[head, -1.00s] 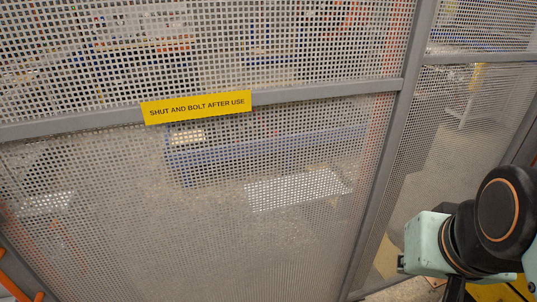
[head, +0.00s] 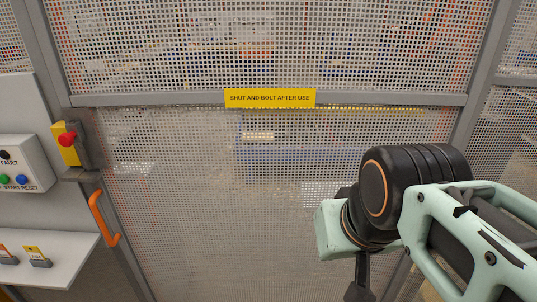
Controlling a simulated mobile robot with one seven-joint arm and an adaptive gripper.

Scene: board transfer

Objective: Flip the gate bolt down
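The mesh gate (head: 270,99) stands shut or nearly shut in front of me, with a yellow sign (head: 270,98) on its crossbar reading "SHUT AND BOLT AFTER USE". On the gate's left edge is a yellow and grey unit with a red knob (head: 67,139); it may be the gate bolt, but I cannot tell for sure. An orange handle (head: 103,218) sits below it. My gripper (head: 358,291) is only partly in view at the bottom edge, right of the handle and well apart from it. Its fingers are hidden below the frame.
A grey control box (head: 22,165) with a black knob and green and blue buttons is on the left wall. Below it a white shelf (head: 40,262) holds small tagged items. Mesh panels continue at the right. The space before the gate's left half looks clear.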

